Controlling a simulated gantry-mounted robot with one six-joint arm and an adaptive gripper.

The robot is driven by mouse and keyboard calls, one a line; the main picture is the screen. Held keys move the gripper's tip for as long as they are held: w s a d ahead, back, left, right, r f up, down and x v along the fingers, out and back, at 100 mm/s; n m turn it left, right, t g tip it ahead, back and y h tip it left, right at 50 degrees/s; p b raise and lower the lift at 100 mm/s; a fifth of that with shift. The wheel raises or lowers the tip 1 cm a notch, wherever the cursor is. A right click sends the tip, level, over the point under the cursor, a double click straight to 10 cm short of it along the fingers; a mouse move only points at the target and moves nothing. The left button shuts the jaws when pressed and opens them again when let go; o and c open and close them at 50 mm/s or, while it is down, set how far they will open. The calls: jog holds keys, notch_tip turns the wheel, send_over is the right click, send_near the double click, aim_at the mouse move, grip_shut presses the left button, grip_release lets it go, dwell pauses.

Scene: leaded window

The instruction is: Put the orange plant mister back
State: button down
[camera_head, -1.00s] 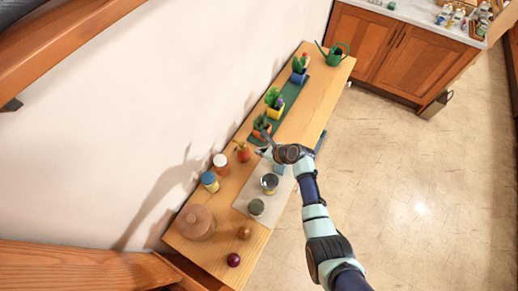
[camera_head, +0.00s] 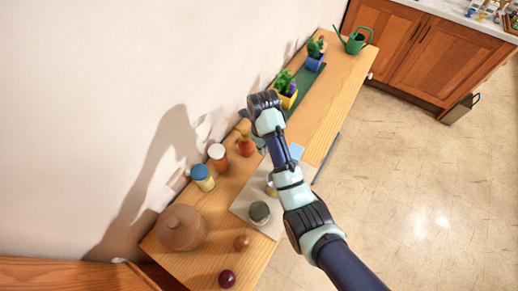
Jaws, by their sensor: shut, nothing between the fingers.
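My gripper (camera_head: 244,114) is shut and empty, pointing toward the wall above the back of the shelf near the mister. I cannot tell whether it touches the mister. My arm crosses the middle of the shelf and hides part of the green mat and what stands there.
Potted plants stand on the green mat (camera_head: 311,77), with a green watering can (camera_head: 353,42) beyond. Left of the mister are a white jar (camera_head: 217,158), a blue-lidded jar (camera_head: 203,178) and a brown pot (camera_head: 181,228). A grey jar (camera_head: 259,212) stands on a pale mat.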

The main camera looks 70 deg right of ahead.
aim_at(246, 145)
notch_tip(246, 145, down, 6)
jog(key=shift+f+b, duration=0.15)
jog(key=shift+b, duration=0.4)
jog(key=w, duration=0.1)
jog(key=w+d, duration=0.1)
jog(key=w+b, duration=0.1)
jog(key=shift+d+f, duration=0.2)
jog(key=shift+f, duration=0.05)
jog(key=shift+w+d, duration=0.15)
jog(key=shift+w, duration=0.15)
jog(key=shift+r, duration=0.1)
